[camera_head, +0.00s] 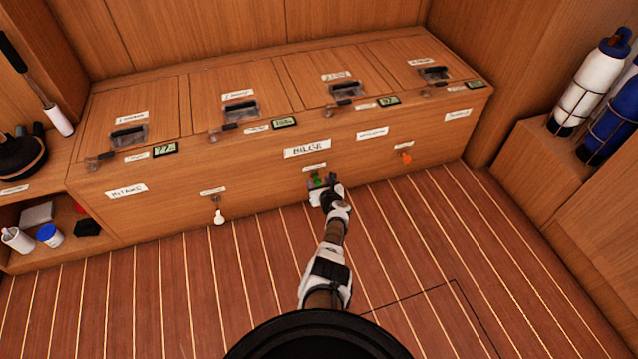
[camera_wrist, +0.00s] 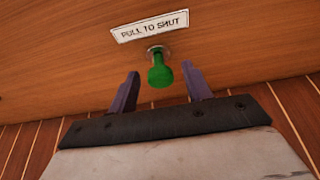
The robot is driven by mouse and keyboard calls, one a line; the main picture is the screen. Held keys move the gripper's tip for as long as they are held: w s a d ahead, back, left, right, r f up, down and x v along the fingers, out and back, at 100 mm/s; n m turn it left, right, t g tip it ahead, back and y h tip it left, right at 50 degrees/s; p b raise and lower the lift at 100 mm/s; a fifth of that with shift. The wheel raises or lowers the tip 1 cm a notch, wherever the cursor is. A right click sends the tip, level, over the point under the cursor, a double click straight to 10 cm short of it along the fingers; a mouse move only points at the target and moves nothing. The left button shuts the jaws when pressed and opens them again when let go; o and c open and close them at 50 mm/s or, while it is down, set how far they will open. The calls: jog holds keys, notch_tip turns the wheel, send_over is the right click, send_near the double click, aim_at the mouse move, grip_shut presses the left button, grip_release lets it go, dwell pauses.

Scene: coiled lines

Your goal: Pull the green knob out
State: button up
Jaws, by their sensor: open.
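The green knob (camera_wrist: 160,72) sticks out from the front of a wooden cabinet, on a round metal base under a label (camera_wrist: 155,25) reading "PULL TO SHUT". It also shows small in the head view (camera_head: 318,180), partly covered by my gripper. My gripper (camera_wrist: 159,88) is open, with one finger on each side of the knob's lower end in the wrist view. A gap shows between the knob and each finger. I cannot tell how deep the knob sits between the fingers.
A white knob (camera_head: 218,217) hangs to the left on the cabinet front (camera_head: 270,175) and an orange knob (camera_head: 406,158) to the right. The striped floor (camera_head: 190,290) before the cabinet is clear. White and blue cylinders (camera_head: 592,85) stand at the right, and an open shelf with cups (camera_head: 50,235) at the left.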

jog(key=shift+c, duration=0.4)
grip_shut()
jog(key=s+p, duration=0.1)
jog(key=s+d+p, duration=0.1)
jog(key=s, duration=0.1)
jog(key=s+p, duration=0.1)
jog(key=s, duration=0.1)
jog(key=shift+s+d+p, duration=0.15)
jog(key=shift+d+p, duration=0.2)
jog(key=shift+o, duration=0.4)
grip_release()
